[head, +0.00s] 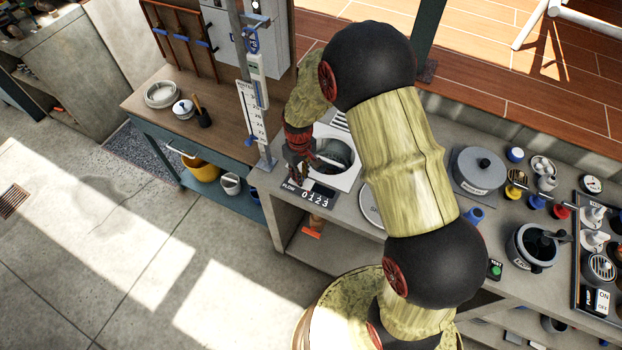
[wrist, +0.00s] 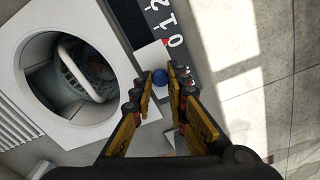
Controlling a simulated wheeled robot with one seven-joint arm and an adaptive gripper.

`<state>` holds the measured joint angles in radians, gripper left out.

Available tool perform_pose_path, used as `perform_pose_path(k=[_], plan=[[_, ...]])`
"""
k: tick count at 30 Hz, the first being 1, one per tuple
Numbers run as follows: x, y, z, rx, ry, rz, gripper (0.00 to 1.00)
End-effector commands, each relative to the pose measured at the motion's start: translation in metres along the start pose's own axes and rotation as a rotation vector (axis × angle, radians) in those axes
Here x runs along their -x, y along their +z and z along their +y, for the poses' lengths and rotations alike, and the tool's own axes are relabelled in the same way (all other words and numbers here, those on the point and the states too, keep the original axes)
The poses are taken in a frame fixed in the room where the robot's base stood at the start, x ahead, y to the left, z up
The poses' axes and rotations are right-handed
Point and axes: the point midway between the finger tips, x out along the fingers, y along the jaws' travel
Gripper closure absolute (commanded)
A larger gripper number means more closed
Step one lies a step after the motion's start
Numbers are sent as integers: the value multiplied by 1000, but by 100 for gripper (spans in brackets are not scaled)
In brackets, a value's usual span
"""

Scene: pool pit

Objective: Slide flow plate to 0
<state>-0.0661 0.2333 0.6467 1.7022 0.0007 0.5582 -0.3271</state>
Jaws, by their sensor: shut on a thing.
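In the head view my gripper (head: 298,170) is low over the counter, by the dark FLOW label (head: 309,196) reading 0 1 2 3. It hides the plate and knob there.
A white square frame with a round opening (wrist: 126,95) lies beside the plate; a basket-like part shows inside. A blue-and-white gauge post (head: 255,110) stands close left of my gripper. A grey lidded pot (head: 480,168) and several small items stand on the counter to the right.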

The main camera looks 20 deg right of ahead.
Motion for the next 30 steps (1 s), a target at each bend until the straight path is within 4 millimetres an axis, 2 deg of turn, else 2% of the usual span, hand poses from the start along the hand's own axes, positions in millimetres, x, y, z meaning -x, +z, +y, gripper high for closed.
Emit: perform_pose_path(k=[3,11,12,21,30], plan=[[-1,-9,-5,1,0,-2,100],[0,-11,-5,0,0,2,100],[0,-12,-5,0,0,2,83],[0,-10,-5,0,0,0,66],[1,-10,-4,0,0,0,66]])
